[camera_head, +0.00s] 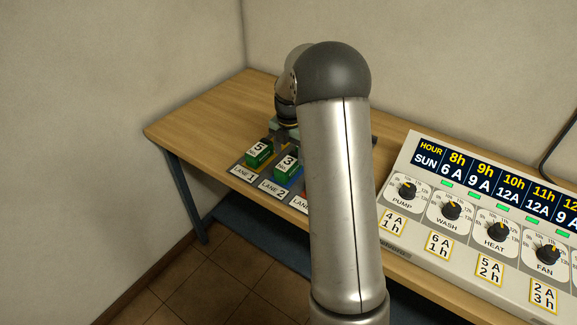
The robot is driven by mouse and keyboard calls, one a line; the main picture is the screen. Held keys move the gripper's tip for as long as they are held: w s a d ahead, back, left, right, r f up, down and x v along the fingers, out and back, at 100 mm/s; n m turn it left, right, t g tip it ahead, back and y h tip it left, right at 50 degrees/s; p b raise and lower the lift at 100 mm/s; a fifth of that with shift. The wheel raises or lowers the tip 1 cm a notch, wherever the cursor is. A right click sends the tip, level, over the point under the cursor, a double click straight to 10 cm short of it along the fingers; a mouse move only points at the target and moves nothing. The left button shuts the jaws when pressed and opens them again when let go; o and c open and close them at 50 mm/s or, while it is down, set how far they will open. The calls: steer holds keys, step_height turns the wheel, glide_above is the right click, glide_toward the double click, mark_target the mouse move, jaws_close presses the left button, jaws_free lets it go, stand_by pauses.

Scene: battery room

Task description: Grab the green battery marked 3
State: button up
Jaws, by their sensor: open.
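The green battery marked 3 (286,168) sits on the wooden table in the lane labelled LANE 2. A green battery marked 5 (258,153) sits to its left in LANE 1. My arm reaches over the table and its wrist is just behind the batteries. Only a part of my gripper (286,129) shows, close behind the batteries. Its fingertips are hard to make out, and nothing is seen held. My arm hides the area right of the battery marked 3, including most of the third lane.
A control panel (476,246) with a schedule display, several knobs and yellow cards stands at the right. The wooden table (196,115) is bare at the left. Walls rise behind and to the left.

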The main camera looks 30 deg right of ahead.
mark_target(288, 161)
step_height(288, 161, down, 5)
steer(key=shift+w+a+f+p, duration=0.1)
steer(key=shift+p, duration=0.75)
jaws_close()
